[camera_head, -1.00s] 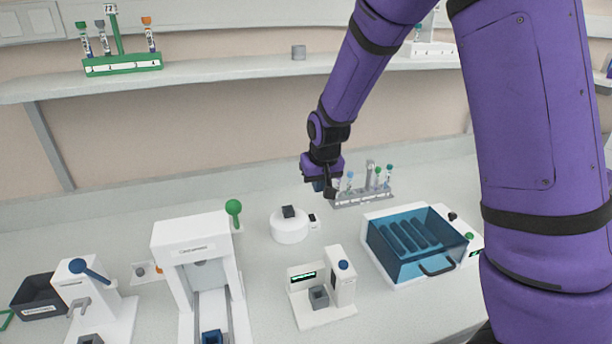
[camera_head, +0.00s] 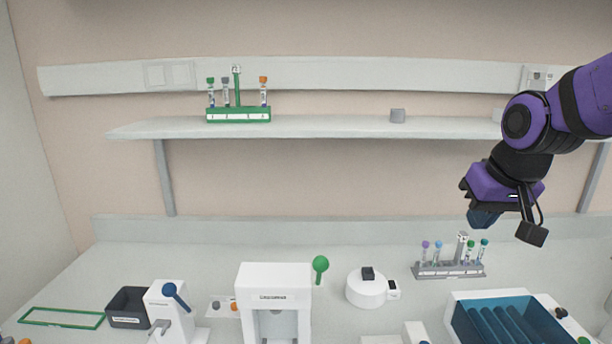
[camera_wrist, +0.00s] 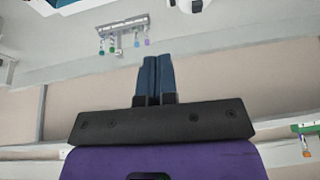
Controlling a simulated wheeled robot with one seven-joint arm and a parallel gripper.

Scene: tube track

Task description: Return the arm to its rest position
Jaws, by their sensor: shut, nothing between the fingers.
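My gripper (camera_head: 484,218) hangs at the right of the head view, at the end of the purple arm. It is above the bench and above the grey tube rack (camera_head: 450,269), clear of the tubes. In the wrist view the two blue fingers (camera_wrist: 158,78) are pressed together with nothing between them. The grey rack with several capped tubes also shows in the wrist view (camera_wrist: 122,27), beyond the fingertips.

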